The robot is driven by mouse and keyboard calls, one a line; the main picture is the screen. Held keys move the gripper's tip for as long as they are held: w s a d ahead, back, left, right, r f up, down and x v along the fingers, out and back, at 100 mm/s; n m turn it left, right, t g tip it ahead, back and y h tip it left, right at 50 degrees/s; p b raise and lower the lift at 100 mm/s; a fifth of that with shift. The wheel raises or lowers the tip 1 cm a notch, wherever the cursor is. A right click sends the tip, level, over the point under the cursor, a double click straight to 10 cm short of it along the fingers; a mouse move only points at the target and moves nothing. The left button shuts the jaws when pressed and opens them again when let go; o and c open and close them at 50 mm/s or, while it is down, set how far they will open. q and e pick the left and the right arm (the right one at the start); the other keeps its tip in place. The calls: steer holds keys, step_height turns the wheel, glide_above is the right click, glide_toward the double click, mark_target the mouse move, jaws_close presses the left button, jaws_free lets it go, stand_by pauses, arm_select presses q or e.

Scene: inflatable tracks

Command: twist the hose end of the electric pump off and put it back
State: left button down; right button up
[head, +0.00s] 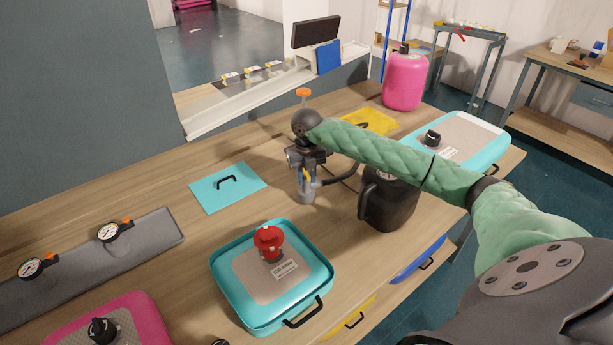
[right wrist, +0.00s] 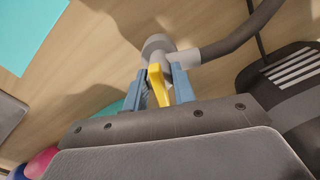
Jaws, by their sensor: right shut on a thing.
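The electric pump (head: 388,208) is a dark jug-shaped body standing on the workbench, partly covered by my right arm. A dark grey hose (head: 345,172) runs from its side to the grey hose end (head: 306,196), which has a yellow lever. My right gripper (head: 307,173) points down and is shut on the hose end. In the right wrist view, the blue fingers (right wrist: 161,84) stand on both sides of the yellow lever (right wrist: 157,82), with the grey hose end (right wrist: 157,46) just beyond them and the hose (right wrist: 238,38) leading off to the upper right. My left gripper is out of view.
A teal tray (head: 222,305) with a red valve (head: 268,243) lies in front. A teal plate (head: 228,186) with a black handle lies to the left, near a grey gauge panel (head: 75,258). A pink canister (head: 404,80) stands behind. Bare wood lies between them.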

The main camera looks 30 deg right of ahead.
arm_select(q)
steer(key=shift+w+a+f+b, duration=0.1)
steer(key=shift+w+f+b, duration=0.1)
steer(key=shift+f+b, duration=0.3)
arm_select(e)
steer(key=shift+f, duration=0.65)
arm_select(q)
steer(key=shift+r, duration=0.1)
arm_select(e)
steer(key=o, duration=1.1)
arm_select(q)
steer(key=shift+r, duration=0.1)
arm_select(e)
step_height(320, 180, up, 7)
steer(key=b, duration=0.3)
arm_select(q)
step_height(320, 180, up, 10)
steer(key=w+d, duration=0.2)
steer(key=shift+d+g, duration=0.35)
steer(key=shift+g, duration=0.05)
arm_select(e)
steer(key=shift+r, duration=0.45)
